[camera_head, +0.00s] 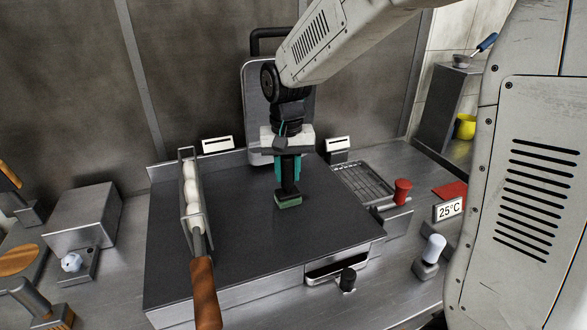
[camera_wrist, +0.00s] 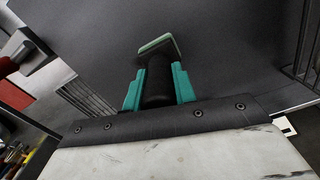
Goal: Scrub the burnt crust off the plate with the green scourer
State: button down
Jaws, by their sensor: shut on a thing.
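The plate (camera_head: 240,250) is a wide dark griddle set in a steel frame. My gripper (camera_head: 289,178), with teal fingers, points down over its back right part. It is shut on the dark handle of the green scourer (camera_head: 289,200), whose pad faces the plate; I cannot tell whether pad and plate touch. In the wrist view the scourer (camera_wrist: 157,46) sticks out beyond the teal fingers of my gripper (camera_wrist: 158,85), and the plate (camera_wrist: 225,45) fills the background. I can make out no burnt crust on the plate; the pad may hide some.
A wooden-handled rack (camera_head: 205,285) holding white round things lies along the plate's left side. The plate's middle and front are clear.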

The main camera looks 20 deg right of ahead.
jog(key=shift+f, duration=0.1)
jog(key=shift+d, duration=2.4)
jog(key=shift+r, duration=0.25)
jog(key=shift+r, duration=0.7)
notch_tip(320, 180, up, 5)
